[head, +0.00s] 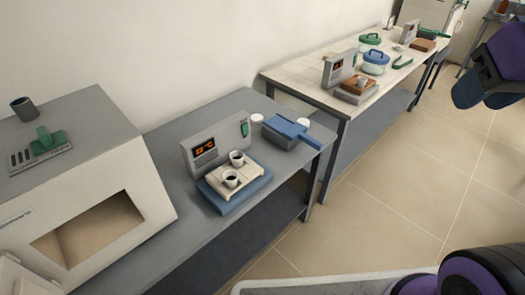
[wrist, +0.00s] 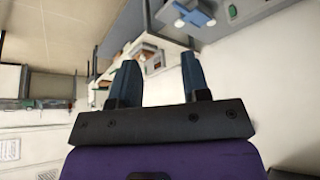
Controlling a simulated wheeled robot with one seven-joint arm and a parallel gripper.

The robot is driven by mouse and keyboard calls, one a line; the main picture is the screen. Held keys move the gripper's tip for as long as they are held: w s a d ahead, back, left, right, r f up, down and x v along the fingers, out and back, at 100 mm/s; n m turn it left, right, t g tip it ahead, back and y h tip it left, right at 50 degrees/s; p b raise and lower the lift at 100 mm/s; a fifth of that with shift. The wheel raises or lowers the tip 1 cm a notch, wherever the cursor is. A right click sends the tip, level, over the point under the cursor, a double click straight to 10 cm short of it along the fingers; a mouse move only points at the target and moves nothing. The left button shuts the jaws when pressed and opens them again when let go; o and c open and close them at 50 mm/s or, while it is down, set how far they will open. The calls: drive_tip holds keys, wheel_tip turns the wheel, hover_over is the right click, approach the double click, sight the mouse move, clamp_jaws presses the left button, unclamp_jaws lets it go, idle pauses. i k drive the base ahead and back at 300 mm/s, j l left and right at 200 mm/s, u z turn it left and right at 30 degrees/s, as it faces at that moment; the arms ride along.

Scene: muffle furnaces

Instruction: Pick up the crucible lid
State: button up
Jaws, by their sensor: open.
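Two white crucibles with dark insides (head: 237,158) stand uncovered on a pale block on the blue-based instrument. My gripper (head: 484,97) is at the upper right in the head view, over the floor and far from the bench. In the wrist view my gripper (wrist: 158,70) has its two blue fingers apart, with nothing between them.
A furnace (head: 95,165) with an open chamber stands at the left. The blue-topped box (head: 288,131) is at the bench's right end. A white-topped table (head: 303,76) behind holds another instrument and lidded jars. The tiled floor (head: 400,180) to the right is clear.

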sight(305, 122)
drive_tip(key=i+l+u, duration=0.3)
drive_tip(key=i, duration=0.3)
drive_tip(key=i+l+u, duration=0.35)
drive_tip(key=i+l, duration=0.2)
